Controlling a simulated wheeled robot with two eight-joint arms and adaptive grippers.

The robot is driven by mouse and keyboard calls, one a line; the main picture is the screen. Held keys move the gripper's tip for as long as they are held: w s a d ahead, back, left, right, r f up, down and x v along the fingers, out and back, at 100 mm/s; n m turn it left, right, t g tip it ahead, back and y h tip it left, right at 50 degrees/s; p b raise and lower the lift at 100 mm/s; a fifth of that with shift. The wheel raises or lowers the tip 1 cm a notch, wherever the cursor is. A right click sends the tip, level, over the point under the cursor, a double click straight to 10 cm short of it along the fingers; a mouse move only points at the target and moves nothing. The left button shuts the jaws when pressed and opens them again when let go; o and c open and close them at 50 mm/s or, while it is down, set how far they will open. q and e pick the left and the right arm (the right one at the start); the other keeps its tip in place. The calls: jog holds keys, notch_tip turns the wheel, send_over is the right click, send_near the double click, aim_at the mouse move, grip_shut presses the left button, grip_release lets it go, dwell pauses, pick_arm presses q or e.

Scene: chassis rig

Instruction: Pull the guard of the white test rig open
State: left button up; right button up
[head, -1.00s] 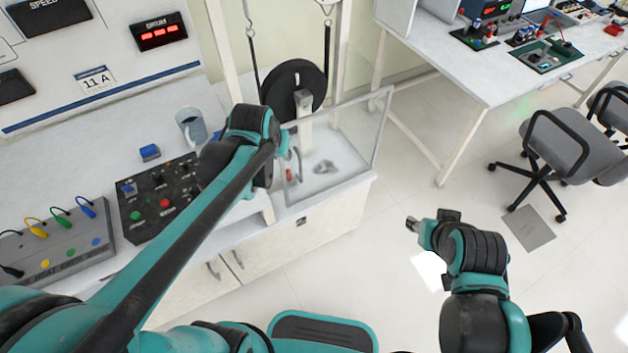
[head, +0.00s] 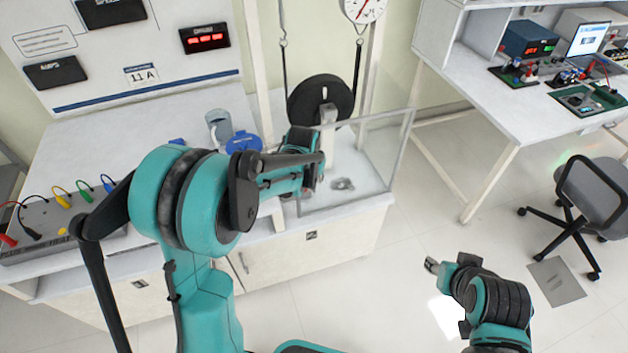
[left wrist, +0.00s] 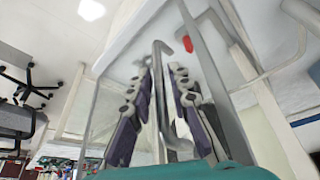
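The white test rig has a black wheel (head: 320,101) and a clear guard with a grey frame (head: 403,145). The guard stands across the front of the rig. My left gripper (head: 318,172) is at the guard's left part, with its fingers partly hidden in the head view. In the left wrist view, my left gripper (left wrist: 160,68) has its fingers apart, one on each side of a bent grey handle (left wrist: 158,80). I cannot tell whether they touch it. My right gripper (head: 431,265) is over the floor, away from the rig; its fingers are too small to judge.
A gauge (head: 364,9) hangs above. A side table (head: 480,95) with instruments and an office chair (head: 595,190) are at the right. The floor in front of the guard is clear.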

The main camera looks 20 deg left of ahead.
pick_arm(q)
jog(key=shift+w+f, duration=0.1)
jog(key=shift+f, duration=0.2)
grip_shut()
